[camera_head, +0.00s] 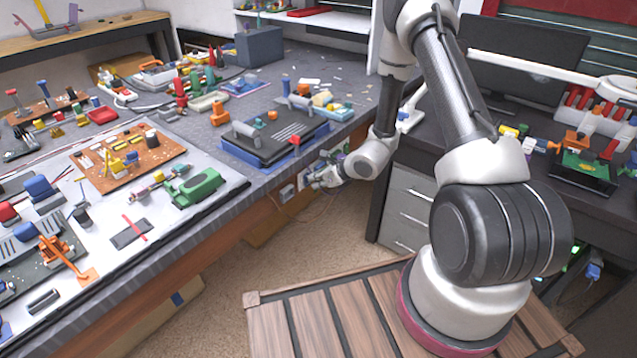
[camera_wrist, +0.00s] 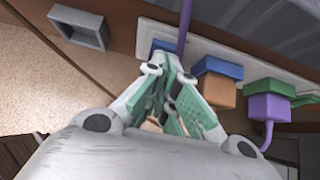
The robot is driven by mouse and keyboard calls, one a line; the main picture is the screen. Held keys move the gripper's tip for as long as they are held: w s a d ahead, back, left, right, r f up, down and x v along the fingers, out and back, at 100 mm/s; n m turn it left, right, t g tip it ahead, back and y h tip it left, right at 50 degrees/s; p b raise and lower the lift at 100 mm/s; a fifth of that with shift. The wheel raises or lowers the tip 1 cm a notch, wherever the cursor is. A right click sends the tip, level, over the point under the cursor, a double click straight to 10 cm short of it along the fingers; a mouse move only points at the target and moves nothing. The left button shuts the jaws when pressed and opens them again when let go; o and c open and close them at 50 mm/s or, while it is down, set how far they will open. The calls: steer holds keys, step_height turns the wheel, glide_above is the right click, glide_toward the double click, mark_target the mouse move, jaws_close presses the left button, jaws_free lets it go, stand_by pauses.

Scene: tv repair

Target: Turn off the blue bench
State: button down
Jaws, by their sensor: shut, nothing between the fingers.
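The bench (camera_head: 240,180) has a blue-grey top and a wooden front edge, and runs along the left in the head view. On its front face, the wrist view shows a white strip (camera_wrist: 212,48) with blue blocks, an orange plug (camera_wrist: 216,90) and a purple plug (camera_wrist: 268,107). My gripper (camera_wrist: 168,80) is shut and empty, its fingertips in front of the blue block (camera_wrist: 160,46) at the strip's left end. I cannot tell whether they touch it. In the head view my gripper (camera_head: 318,182) is low beside the bench front, partly hidden by my wrist.
A purple cable (camera_wrist: 184,25) runs up past the fingertips. A grey rectangular frame (camera_wrist: 78,28) is on the bench front to the left. Tools and electronics crowd the bench top. A grey drawer unit (camera_head: 408,205) stands right of my gripper. Carpet (camera_head: 225,285) below is mostly clear.

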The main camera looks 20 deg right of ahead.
steer(key=shift+r, duration=0.7)
